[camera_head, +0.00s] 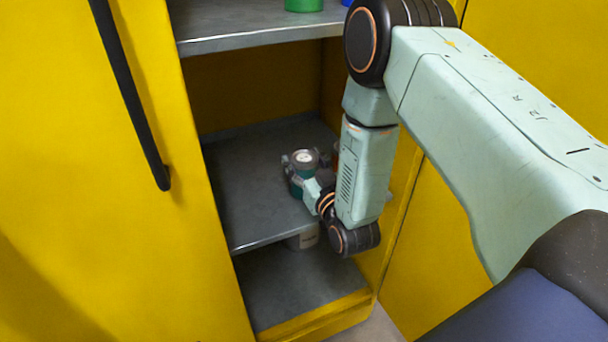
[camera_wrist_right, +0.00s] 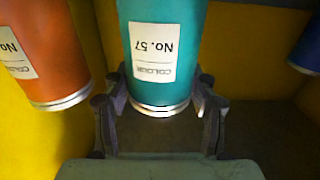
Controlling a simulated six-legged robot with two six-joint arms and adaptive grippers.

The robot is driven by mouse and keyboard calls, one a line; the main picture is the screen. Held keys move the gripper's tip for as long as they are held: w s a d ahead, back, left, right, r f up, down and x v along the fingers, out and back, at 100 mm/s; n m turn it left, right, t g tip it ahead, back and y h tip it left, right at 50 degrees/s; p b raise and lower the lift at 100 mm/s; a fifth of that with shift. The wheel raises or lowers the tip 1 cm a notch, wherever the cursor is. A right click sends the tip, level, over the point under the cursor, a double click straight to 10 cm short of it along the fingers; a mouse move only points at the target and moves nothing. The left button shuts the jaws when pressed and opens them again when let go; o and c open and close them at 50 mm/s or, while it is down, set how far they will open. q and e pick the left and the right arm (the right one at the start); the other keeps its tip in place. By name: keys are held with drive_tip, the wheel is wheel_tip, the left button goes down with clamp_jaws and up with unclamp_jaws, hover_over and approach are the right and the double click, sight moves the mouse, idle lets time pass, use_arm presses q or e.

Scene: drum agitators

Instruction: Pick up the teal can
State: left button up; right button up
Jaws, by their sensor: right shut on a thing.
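The teal can (camera_head: 296,185) is on or just above the middle shelf of the yellow cabinet in the head view; its grey lid faces up. My right gripper (camera_head: 301,170) is shut around it. In the right wrist view the teal can (camera_wrist_right: 162,45) appears upside down, with a white label reading "No. 57". The fingers of my right gripper (camera_wrist_right: 160,112) lie on both sides of it. I cannot tell whether the can's base touches the shelf. My left gripper is not in view.
An orange can (camera_wrist_right: 42,50) stands close beside the teal one. A blue can (camera_wrist_right: 308,45) is at the right edge of the wrist view. The middle shelf (camera_head: 240,200) is clear at left.

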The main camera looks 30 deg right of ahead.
drive_tip(key=c, duration=0.4)
wheel_tip(320, 180, up, 10)
drive_tip(key=p, duration=0.4)
drive_tip(key=shift+r, duration=0.1)
drive_tip(key=s+a+n+y+p, duration=0.1)
drive_tip(key=s+a+n+y, duration=0.1)
drive_tip(key=s, duration=0.3)
drive_tip(key=s+a+n+g+y+p, duration=0.1)
drive_tip(key=s+a+n+y, duration=0.1)
drive_tip(key=s+a+y, duration=0.2)
drive_tip(key=s+a+f+n+g+y, duration=0.1)
drive_tip(key=s+a+n+y, duration=0.1)
drive_tip(key=s, duration=0.4)
drive_tip(key=shift+a+f+n+y+p, duration=0.1)
drive_tip(key=shift+a+n+y+p, duration=0.25)
drive_tip(key=shift+a+y, duration=0.6)
